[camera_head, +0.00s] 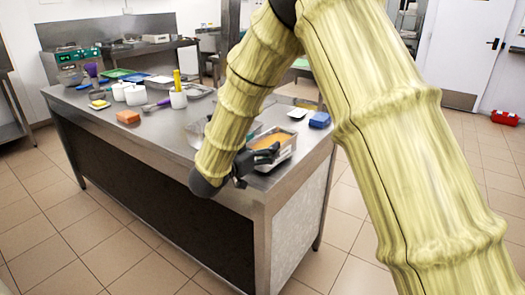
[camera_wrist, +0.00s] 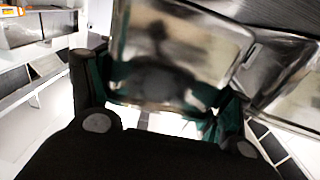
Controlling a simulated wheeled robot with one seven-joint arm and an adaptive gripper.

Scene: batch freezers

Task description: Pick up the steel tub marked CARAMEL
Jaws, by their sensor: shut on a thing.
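A steel tub (camera_head: 284,158) with orange-yellow contents sits at the near right corner of the steel table. Any marking on it is not readable. My gripper (camera_head: 250,168) is at the tub's left side, its jaws shut on the tub. In the wrist view a shiny steel wall of the tub (camera_wrist: 180,50) fills the upper middle, between the green-edged fingers of my gripper (camera_wrist: 165,95). Whether the tub touches the table cannot be told. My forearm hides part of the table behind the gripper.
The steel table (camera_head: 140,155) also holds a clear bowl (camera_head: 196,133) left of my arm, a blue block (camera_head: 319,120), an orange block (camera_head: 128,117) and several white pots (camera_head: 135,95). The table's front edge is close below my gripper. A red case (camera_head: 504,117) lies on the floor at right.

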